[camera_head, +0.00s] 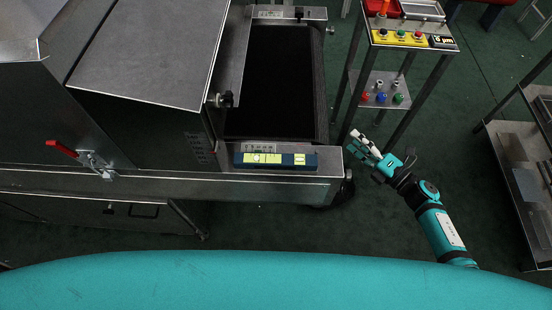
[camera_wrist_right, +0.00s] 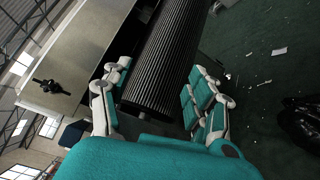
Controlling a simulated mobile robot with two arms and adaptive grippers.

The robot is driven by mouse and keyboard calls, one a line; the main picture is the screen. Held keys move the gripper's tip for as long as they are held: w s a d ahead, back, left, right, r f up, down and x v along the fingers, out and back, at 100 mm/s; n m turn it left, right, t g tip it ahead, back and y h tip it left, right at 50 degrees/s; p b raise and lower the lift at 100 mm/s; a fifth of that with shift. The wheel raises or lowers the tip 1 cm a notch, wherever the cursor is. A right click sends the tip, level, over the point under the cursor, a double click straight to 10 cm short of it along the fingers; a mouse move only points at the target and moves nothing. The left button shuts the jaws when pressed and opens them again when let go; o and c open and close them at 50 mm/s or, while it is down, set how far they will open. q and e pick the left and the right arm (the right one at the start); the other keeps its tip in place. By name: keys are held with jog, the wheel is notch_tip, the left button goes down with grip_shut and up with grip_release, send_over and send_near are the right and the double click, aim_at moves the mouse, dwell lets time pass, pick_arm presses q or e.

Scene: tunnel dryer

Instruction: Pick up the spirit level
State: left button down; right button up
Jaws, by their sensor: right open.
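The spirit level (camera_head: 275,160), dark blue with yellow-green panels, lies flat along the front metal rail of the dryer in the head view. I cannot make it out for sure in the right wrist view. My right gripper (camera_head: 363,146) is to the right of the rail's end, apart from the level, with its fingers pointing up and left. In the right wrist view my right gripper (camera_wrist_right: 160,88) has its fingers spread, with nothing held between them. My left gripper is not in view.
The dryer's black ribbed belt (camera_head: 275,85) runs behind the rail; its roller end (camera_wrist_right: 157,85) shows beyond my fingers. A metal hood (camera_head: 155,50) stands left. A small control stand (camera_head: 405,45) is behind my right gripper, and a metal rack (camera_head: 520,150) stands at right.

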jog(key=s+a+r+n+g+y, duration=0.2)
jog(key=a+r+n+g+y, duration=0.25)
jog(key=r+n, duration=0.55)
jog(key=n+g+h, duration=0.3)
jog(key=n+g, duration=0.5)
jog(key=n, duration=0.6)
send_near(281, 159)
jog(key=p+x, duration=0.4)
jog(key=shift+a+r, duration=0.2)
jog(key=shift+r, duration=0.15)
jog(key=shift+a+f+n+g, duration=0.25)
jog(key=shift+a+f+n, duration=0.05)
jog(key=shift+a, duration=0.15)
jog(key=shift+a+f+p, duration=0.1)
jog(key=shift+a+p, duration=0.25)
jog(key=shift+p, duration=0.15)
jog(key=p+x, duration=0.1)
jog(key=x, duration=0.2)
jog(key=shift+w+a+f, duration=0.1)
jog(key=shift+a+f, duration=0.15)
jog(key=shift+f, duration=0.05)
jog(key=shift+a+f, duration=0.25)
jog(key=shift+a, duration=0.1)
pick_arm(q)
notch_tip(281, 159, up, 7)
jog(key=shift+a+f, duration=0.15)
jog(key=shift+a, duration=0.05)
